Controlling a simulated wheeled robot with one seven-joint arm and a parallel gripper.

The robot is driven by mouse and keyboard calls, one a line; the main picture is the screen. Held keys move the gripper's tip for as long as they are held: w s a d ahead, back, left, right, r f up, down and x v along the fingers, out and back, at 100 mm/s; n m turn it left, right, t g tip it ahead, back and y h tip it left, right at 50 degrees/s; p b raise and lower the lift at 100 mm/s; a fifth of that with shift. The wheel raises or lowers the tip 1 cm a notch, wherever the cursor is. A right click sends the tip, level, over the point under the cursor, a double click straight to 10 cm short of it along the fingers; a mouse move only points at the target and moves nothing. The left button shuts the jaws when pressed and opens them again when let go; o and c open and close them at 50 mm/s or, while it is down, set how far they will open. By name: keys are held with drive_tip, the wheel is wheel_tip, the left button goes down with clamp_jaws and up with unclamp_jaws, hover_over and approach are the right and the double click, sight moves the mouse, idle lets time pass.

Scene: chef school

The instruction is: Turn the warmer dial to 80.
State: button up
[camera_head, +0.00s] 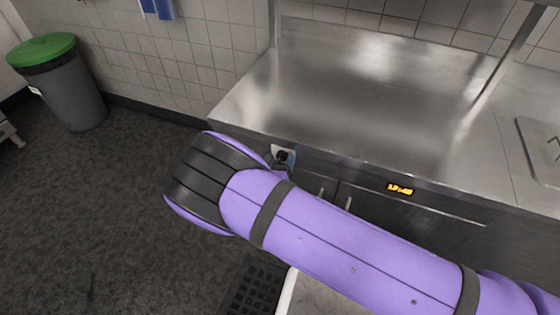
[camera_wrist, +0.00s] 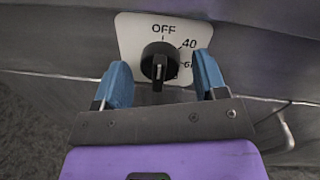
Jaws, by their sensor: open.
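The warmer dial (camera_wrist: 159,63) is a round black knob on a white plate (camera_wrist: 132,32) marked OFF, 40 and a partly hidden number. In the wrist view a ridge on the knob points down, toward me; I cannot tell which mark it selects. My gripper (camera_wrist: 161,83) is open, with one blue finger on each side of the dial's lower part and gaps visible between. The 80 mark is not visible.
The steel counter (camera_head: 350,90) has a clear top. An orange digital display (camera_head: 400,189) is on its front, right of the dial, with cabinet handles (camera_head: 348,203) below. A grey bin with a green lid (camera_head: 60,80) stands far left.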

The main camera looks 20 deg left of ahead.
drive_tip(key=c, duration=0.9)
